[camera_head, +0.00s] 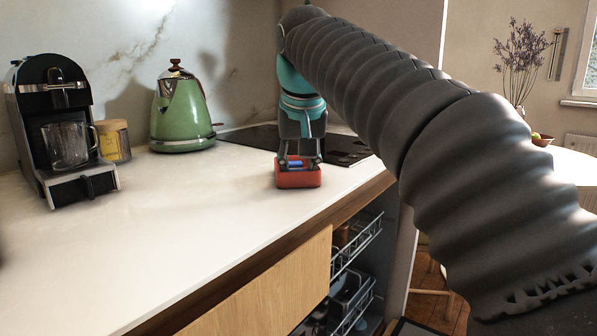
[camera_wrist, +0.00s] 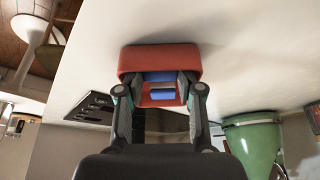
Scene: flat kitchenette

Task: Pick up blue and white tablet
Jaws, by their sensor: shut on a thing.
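The blue and white tablet (camera_head: 295,163) is small and sits at the open top of a red box (camera_head: 298,180) on the counter. In the wrist view the tablet (camera_wrist: 160,77) shows as a blue block with a paler strip, between my fingertips. My gripper (camera_head: 298,162) points down at the box and is shut on the tablet, with its fingertips within the box's rim. The red box also shows in the wrist view (camera_wrist: 150,56). The tablet's lower part is hidden by the box and fingers.
The box stands on the white counter (camera_head: 150,220) near its front edge, beside the black hob (camera_head: 255,137). A green kettle (camera_head: 180,115), a jar (camera_head: 115,140) and a coffee machine (camera_head: 55,120) with a glass jug stand to the left. An open dishwasher rack (camera_head: 355,250) is below.

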